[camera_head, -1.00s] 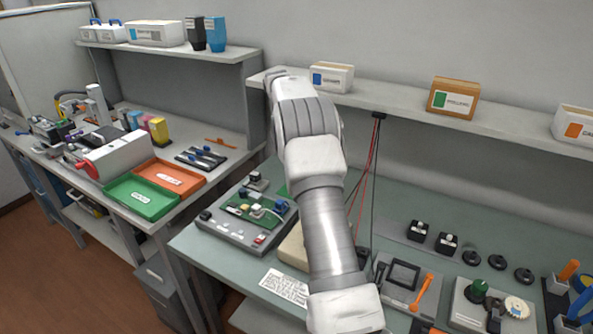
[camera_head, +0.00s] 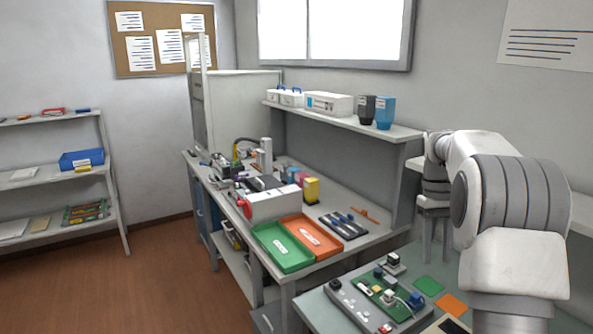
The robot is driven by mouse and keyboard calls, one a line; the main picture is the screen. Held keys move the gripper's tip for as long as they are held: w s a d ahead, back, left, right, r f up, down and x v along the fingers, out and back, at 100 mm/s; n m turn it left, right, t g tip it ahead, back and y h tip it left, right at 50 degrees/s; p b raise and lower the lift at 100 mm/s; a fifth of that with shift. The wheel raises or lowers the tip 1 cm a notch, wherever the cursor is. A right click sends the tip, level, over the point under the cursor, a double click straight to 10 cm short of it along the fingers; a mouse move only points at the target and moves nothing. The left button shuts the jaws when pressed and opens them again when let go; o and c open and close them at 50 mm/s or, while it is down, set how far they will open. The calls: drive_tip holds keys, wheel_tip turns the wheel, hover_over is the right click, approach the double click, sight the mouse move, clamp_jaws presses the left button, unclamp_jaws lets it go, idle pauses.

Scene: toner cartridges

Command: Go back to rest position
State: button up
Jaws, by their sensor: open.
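My gripper (camera_head: 434,250) hangs fingers-down at the right, beyond the bulk of my arm. Its two fingers are apart and nothing shows between them. It is above the back of the green-topped bench, near the end of the left bench's shelf. My arm's large white and grey links fill the right side and hide much of the bench behind them.
A green tray (camera_head: 283,250) and an orange tray (camera_head: 312,238) lie on the left bench, beside a white device (camera_head: 272,205). Blue and black cartridges (camera_head: 385,112) stand on the shelf above. A board fixture (camera_head: 372,296) sits on the near bench. The floor at left is clear.

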drive_tip(key=s+a+r+t, duration=0.4)
drive_tip(key=s+a+r, duration=0.55)
drive_tip(key=s, duration=0.25)
drive_tip(key=s+a+f+t, duration=0.2)
drive_tip(key=s+a, duration=0.1)
drive_tip(key=s, duration=0.4)
drive_tip(key=s+a+f+t, duration=0.2)
drive_tip(key=s+a+f, duration=0.1)
drive_tip(key=s, duration=0.5)
drive_tip(key=shift+a+f+y, duration=0.25)
drive_tip(key=shift+a+y, duration=0.05)
drive_tip(key=shift+a, duration=0.5)
